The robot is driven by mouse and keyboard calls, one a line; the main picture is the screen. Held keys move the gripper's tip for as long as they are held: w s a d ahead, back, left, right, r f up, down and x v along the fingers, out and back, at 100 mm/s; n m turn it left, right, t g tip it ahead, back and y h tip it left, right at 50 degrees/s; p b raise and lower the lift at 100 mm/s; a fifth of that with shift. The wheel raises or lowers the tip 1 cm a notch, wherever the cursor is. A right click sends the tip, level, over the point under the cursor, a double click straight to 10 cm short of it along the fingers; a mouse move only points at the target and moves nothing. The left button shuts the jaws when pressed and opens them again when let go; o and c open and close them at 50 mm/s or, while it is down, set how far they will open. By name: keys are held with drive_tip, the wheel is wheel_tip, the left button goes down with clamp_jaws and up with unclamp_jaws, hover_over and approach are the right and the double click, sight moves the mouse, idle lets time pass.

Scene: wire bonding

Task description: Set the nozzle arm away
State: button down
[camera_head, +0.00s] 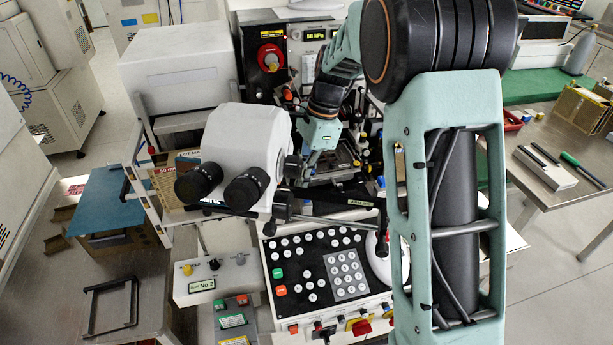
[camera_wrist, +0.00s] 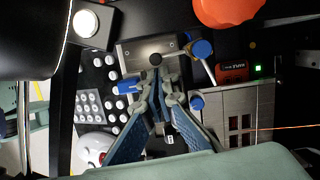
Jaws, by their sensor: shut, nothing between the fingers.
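In the wrist view my gripper (camera_wrist: 158,80) is shut and empty, its blue-padded fingers meeting at the tips. The tips lie over or beside a metal block (camera_wrist: 132,52) with a dark round knob (camera_wrist: 155,60); I cannot tell whether they touch. Blue-ended parts lie either side: a blue clamp (camera_wrist: 128,86) at left and a blue knob (camera_wrist: 202,48) with a pale rod at right. I cannot tell for certain which part is the nozzle arm. In the head view my wrist (camera_head: 322,130) reaches down behind the white microscope head (camera_head: 245,145), and the fingertips are hidden or too small to tell.
The microscope's black eyepieces (camera_head: 246,188) stand close left of my wrist. A keypad panel (camera_head: 335,270) lies in front. An orange knob (camera_wrist: 228,8) and a metal box with square windows (camera_wrist: 240,115) crowd the right in the wrist view. Little free room surrounds the fingers.

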drive_tip(key=m, duration=0.1)
drive_tip(key=s+a+m+p, duration=0.1)
drive_tip(key=shift+a+r+m+t, duration=0.1)
drive_tip(key=shift+m+t, duration=0.3)
drive_tip(key=shift+s+a+p, duration=0.1)
drive_tip(key=shift+a+p, duration=0.1)
drive_tip(key=shift+p, duration=0.1)
drive_tip(key=shift+a, duration=0.1)
drive_tip(key=v, duration=1.1)
drive_tip(key=shift+d+r, duration=0.25)
drive_tip(key=shift+r, duration=0.1)
